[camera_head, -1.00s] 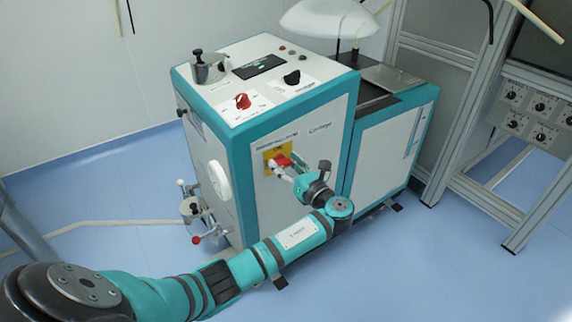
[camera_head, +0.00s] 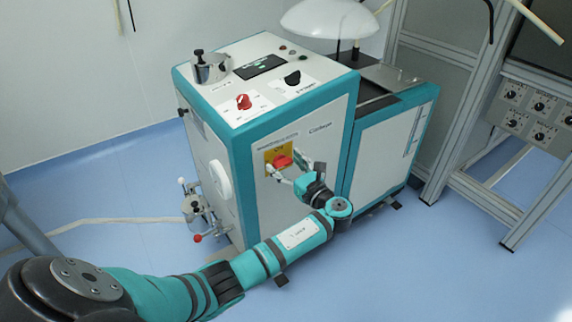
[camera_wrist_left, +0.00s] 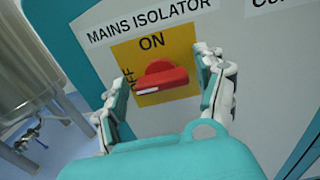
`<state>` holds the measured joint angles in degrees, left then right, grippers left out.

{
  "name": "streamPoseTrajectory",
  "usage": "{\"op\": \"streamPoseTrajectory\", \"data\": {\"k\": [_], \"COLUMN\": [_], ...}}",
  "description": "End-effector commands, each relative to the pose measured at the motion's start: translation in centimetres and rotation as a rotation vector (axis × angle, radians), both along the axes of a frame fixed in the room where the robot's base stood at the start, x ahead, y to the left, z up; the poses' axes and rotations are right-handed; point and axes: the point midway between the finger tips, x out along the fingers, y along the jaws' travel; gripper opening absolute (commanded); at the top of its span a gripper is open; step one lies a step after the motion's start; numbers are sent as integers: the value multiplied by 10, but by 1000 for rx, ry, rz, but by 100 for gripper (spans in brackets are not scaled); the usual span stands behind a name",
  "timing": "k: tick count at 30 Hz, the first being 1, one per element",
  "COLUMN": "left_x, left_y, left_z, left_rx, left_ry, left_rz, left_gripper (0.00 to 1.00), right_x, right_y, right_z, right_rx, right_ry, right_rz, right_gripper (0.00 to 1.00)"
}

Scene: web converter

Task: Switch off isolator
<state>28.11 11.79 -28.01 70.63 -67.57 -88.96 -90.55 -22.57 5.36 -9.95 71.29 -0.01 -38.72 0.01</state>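The mains isolator is a red knob (camera_head: 283,161) on a yellow plate (camera_head: 271,155) on the front of the white and teal machine. In the left wrist view the red knob (camera_wrist_left: 161,76) lies lengthwise across, its white-marked end to the left by the OFF lettering, with ON above it on the yellow plate (camera_wrist_left: 178,48). My left gripper (camera_head: 284,164) is open in front of the plate. In the left wrist view its fingers (camera_wrist_left: 157,70) stand on either side of the knob, with gaps to it. My right gripper is not in view.
The machine (camera_head: 215,120) carries a red switch (camera_head: 243,101) and a black switch (camera_head: 292,78) on its top. A smaller cabinet (camera_head: 385,150) adjoins on the right, and a metal frame (camera_head: 490,110) stands beyond. Blue floor (camera_head: 420,265) is clear in front.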

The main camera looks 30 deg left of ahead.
Motion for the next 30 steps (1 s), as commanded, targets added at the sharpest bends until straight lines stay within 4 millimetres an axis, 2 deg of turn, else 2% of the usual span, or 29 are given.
{"op": "streamPoseTrajectory", "data": {"k": [9,13,24,30], "left_x": [0,-4,-32,-43], "left_y": [-1,-10,-79,-104], "left_z": [0,0,-1,0], "left_rx": [0,0,-3,-1], "left_ry": [1,0,1,1], "left_rz": [0,-1,-3,-1], "left_gripper": [79,79,79,79], "right_x": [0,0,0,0], "right_y": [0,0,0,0], "right_z": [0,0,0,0], "right_rx": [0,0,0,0], "right_ry": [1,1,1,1], "right_rz": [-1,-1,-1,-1], "right_gripper": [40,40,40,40]}}
